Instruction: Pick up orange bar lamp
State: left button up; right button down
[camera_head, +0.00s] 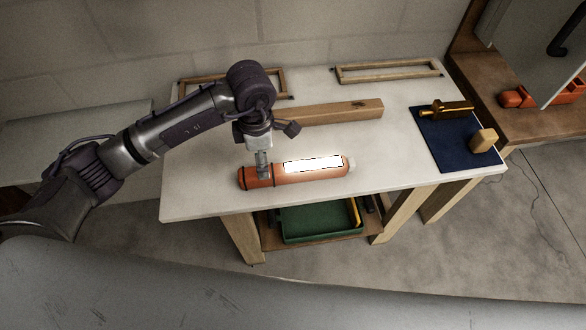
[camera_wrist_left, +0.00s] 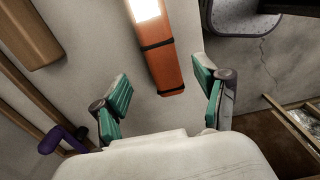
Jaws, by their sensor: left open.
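The orange bar lamp (camera_head: 259,177) lies on the white worktable (camera_head: 400,170) near its front edge, with a bright white lit panel facing up and dark bands near its left end. My left gripper (camera_head: 263,172) is above the lamp's left end in the head view. In the left wrist view the lamp (camera_wrist_left: 167,66) runs down from the top edge, and its end lies ahead of the gap between the green-padded fingers of my left gripper (camera_wrist_left: 160,92). The fingers are spread wide and hold nothing. My right gripper is not in view.
A wooden beam (camera_head: 340,111) lies behind the lamp. Wooden frames (camera_head: 388,71) lie at the table's back. A blue mat (camera_head: 455,142) with a brass-coloured tool (camera_head: 447,109) and a wooden block (camera_head: 483,141) is at right. A green tray (camera_head: 318,223) sits on the shelf below.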

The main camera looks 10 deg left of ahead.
pick_arm(q)
notch_tip(320, 180, down, 5)
jog(key=shift+s+a+f+p, duration=0.1)
jog(key=shift+s+f+p, duration=0.1)
jog(key=shift+p, duration=0.8)
jog(key=shift+w+f, duration=0.1)
jog(key=shift+f, duration=0.15)
grip_shut()
